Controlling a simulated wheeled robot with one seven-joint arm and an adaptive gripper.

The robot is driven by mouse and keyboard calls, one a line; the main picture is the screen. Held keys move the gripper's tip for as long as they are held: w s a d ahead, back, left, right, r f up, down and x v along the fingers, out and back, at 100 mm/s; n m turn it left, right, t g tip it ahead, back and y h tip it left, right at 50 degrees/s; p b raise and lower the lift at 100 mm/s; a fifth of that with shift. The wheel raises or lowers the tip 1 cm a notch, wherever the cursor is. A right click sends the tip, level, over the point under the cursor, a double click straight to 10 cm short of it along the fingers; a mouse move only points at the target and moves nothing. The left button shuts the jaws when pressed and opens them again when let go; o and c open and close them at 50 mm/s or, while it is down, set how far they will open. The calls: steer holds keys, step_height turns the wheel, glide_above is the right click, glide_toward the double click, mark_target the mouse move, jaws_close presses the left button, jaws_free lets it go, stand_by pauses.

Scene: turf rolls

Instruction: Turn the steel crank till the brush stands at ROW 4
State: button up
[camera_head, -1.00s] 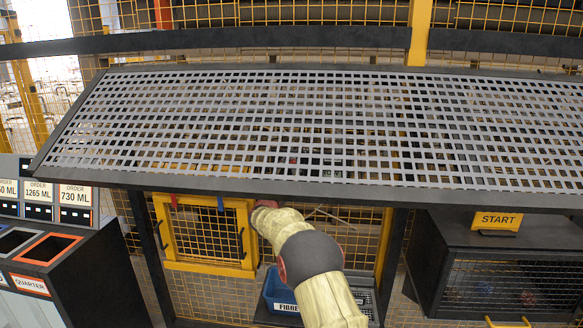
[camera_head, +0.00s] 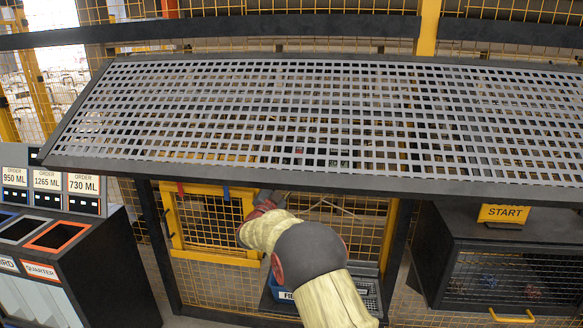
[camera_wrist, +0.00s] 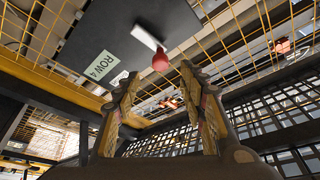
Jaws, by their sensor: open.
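In the wrist view a pale steel bar (camera_wrist: 149,38) with a round red knob (camera_wrist: 161,61) at its end is fixed to a dark panel (camera_wrist: 115,30); it looks like the crank. I cannot make out the brush. In the head view my arm covers the crank area.
A slanted perforated grey panel (camera_head: 330,110) hangs over my arm. A yellow-framed mesh door (camera_head: 210,225) is left of the arm, and a blue bin (camera_head: 285,292) is below it. Order bins (camera_head: 60,235) stand left; a START box (camera_head: 503,213) sits right. Yellow mesh is behind.

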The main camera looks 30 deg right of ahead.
steer(key=shift+s+a+f, duration=0.2)
steer(key=shift+s+a, duration=0.2)
steer(key=shift+a, duration=0.05)
